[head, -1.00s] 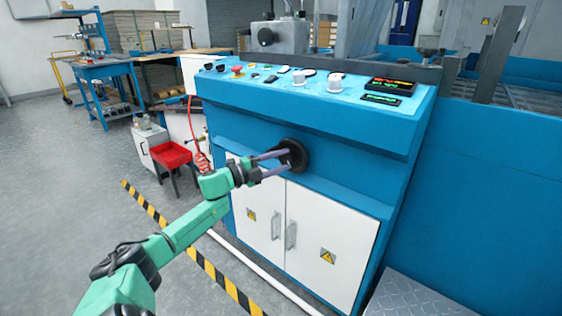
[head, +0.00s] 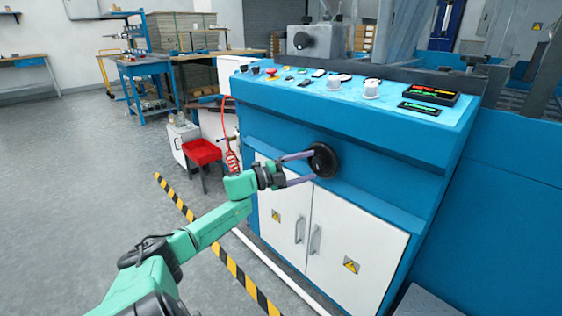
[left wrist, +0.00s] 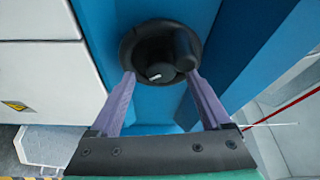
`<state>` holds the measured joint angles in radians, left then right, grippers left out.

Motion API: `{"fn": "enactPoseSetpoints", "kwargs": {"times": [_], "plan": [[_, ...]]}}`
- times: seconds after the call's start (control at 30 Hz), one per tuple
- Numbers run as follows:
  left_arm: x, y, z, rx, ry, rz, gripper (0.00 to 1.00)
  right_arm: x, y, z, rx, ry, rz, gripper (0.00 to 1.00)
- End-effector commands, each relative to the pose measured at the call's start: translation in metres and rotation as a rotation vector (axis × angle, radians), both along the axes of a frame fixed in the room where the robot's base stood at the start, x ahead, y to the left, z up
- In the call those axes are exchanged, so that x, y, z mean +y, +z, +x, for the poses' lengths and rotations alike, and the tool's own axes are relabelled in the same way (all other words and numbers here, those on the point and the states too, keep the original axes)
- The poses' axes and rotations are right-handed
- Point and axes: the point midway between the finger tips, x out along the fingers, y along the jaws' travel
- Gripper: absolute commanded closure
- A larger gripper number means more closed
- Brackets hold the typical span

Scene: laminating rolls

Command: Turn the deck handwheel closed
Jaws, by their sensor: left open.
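The black deck handwheel (head: 323,160) is on the front of the blue machine, below the control panel. In the left wrist view the handwheel (left wrist: 158,50) is a round dark wheel with a crank knob (left wrist: 186,46) at its right side. My left gripper (head: 313,165) is open, with its two purple fingers pointing at the wheel. In the left wrist view the fingertips (left wrist: 160,76) are spread at the lower left and lower right of the rim. I cannot tell whether they touch it. My right gripper is not in view.
The blue machine (head: 390,170) has a control panel (head: 345,88) above and white cabinet doors (head: 330,235) below. Black-and-yellow floor tape (head: 215,250) runs in front. The grey floor at left is clear.

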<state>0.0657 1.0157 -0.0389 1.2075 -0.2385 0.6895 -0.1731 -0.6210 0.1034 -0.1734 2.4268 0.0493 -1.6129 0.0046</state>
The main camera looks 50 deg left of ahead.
Motion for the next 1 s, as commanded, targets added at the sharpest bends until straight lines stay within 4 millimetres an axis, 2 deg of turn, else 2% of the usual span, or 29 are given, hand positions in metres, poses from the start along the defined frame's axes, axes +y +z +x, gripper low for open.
{"fn": "enactPoseSetpoints", "kwargs": {"times": [0.13, 0.27, 0.5, 0.6, 0.73, 1.0], "plan": [[0.007, 0.0, -0.021, 0.004, -0.001, 0.001, 0.19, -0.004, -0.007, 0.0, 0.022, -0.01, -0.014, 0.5], [0.016, -0.001, -0.044, 0.005, 0.0, 0.003, 0.19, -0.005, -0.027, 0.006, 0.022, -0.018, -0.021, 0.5], [0.039, -0.005, -0.101, 0.006, 0.001, 0.002, 0.19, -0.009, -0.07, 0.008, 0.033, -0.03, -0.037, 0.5], [0.044, -0.006, -0.116, 0.002, 0.0, 0.002, 0.19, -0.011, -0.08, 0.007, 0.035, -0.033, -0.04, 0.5], [0.047, -0.007, -0.123, 0.001, -0.001, 0.004, 0.19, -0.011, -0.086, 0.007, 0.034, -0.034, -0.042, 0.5], [0.047, -0.008, -0.122, 0.001, -0.001, 0.004, 0.19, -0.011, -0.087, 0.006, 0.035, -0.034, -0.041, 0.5]]}}
